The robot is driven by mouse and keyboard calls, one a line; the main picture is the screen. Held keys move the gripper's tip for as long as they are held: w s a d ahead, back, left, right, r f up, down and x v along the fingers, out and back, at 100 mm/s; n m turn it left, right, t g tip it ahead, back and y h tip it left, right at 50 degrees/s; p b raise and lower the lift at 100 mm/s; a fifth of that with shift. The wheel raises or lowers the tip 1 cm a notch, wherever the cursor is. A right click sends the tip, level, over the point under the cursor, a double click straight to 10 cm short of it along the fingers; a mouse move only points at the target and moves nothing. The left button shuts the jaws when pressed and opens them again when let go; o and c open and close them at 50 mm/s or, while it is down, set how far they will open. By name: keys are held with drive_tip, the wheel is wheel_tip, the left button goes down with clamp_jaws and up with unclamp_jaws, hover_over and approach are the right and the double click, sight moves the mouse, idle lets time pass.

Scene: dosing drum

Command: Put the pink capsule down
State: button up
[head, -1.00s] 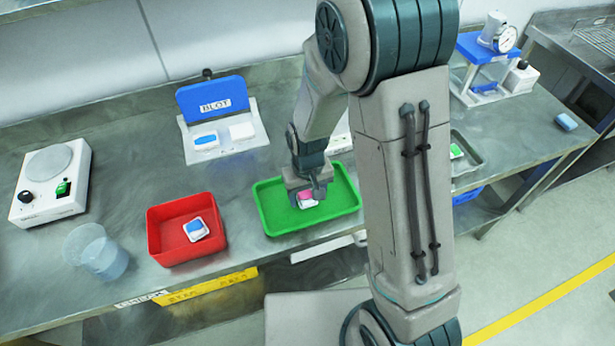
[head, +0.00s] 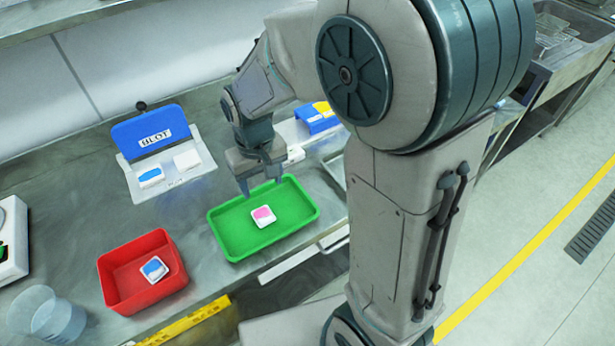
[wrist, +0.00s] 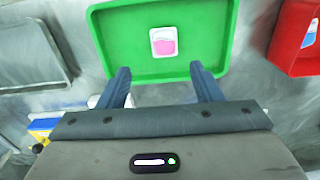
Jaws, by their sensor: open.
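The pink capsule (head: 263,215), a small white block with a pink face, lies in the green tray (head: 232,247), near its middle. It also shows in the wrist view (wrist: 163,42), lying flat in the tray beyond my fingers. My gripper (head: 262,188) is above the far edge of the tray, apart from the capsule. In the wrist view its two fingers (wrist: 162,85) are spread wide with nothing between them.
A red tray (head: 112,288) with a blue-and-white capsule (head: 154,269) stands to the left of the green tray. A blue BLOT stand (head: 150,130) is behind. A clear beaker (head: 48,315) stands at the front left. Bare bench lies between the stand and the trays.

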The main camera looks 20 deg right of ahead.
drive_tip(key=s+d+r+m+t, duration=0.3)
drive_tip(key=s+d+r, duration=0.7)
drive_tip(key=s+d, duration=0.1)
drive_tip(key=shift+s, duration=0.35)
idle(0.7)
